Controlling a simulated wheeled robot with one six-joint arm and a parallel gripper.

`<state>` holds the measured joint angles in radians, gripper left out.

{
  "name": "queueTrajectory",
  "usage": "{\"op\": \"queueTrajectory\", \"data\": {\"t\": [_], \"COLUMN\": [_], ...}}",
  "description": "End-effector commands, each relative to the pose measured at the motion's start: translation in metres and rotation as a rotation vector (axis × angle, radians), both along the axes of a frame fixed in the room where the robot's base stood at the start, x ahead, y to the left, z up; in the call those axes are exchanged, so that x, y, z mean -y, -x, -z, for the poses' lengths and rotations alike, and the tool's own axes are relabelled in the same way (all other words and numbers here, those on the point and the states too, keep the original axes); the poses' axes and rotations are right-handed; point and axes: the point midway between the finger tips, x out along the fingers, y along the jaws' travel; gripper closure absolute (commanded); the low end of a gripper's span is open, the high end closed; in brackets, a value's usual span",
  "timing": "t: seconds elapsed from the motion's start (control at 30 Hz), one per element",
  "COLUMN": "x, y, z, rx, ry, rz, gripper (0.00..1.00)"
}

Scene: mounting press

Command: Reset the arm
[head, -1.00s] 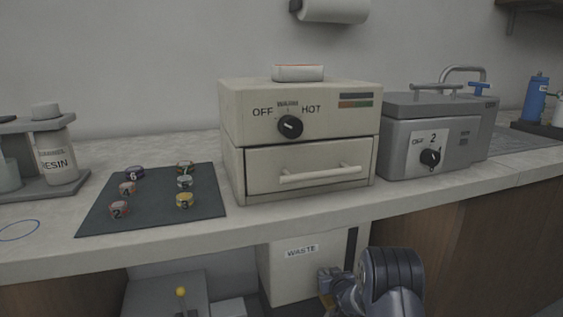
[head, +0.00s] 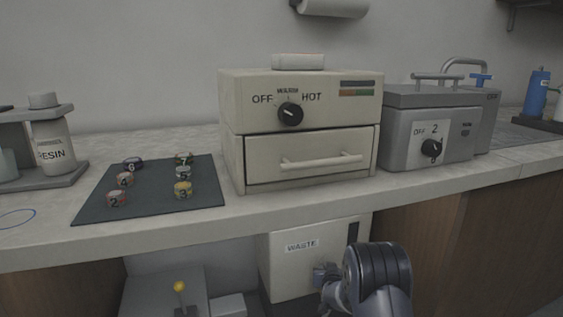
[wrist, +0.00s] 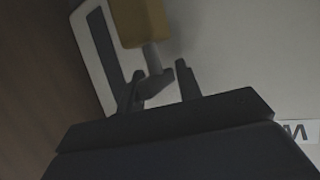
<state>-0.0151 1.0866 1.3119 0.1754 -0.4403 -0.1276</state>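My gripper (head: 326,273) is low in front of the white waste bin (head: 291,263), below the counter, with my dark wrist beside it. In the wrist view, the two fingers of my gripper (wrist: 162,84) stand apart with a gap between them. A yellow-brown block (wrist: 140,22) on a short grey stem (wrist: 151,55) shows just beyond the fingers. I cannot tell whether the stem touches a finger. In the head view this block is hidden. The wrist view is dark.
On the counter stand a beige heater (head: 301,102) with a closed drawer, a grey machine (head: 432,130), and a dark mat (head: 150,194) with several numbered cups. A resin bottle (head: 53,143) is at left. A yellow-knobbed lever (head: 180,287) stands below the counter.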

Motion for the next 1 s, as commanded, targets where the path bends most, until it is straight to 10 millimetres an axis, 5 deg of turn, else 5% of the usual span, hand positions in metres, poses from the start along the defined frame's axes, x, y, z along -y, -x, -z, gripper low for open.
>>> {"op": "queueTrajectory", "data": {"t": [1.0], "x": [0.0002], "y": [0.0000], "z": [0.0003], "rx": [0.000], "ry": [0.001], "rz": [0.153], "gripper": [0.67]}}
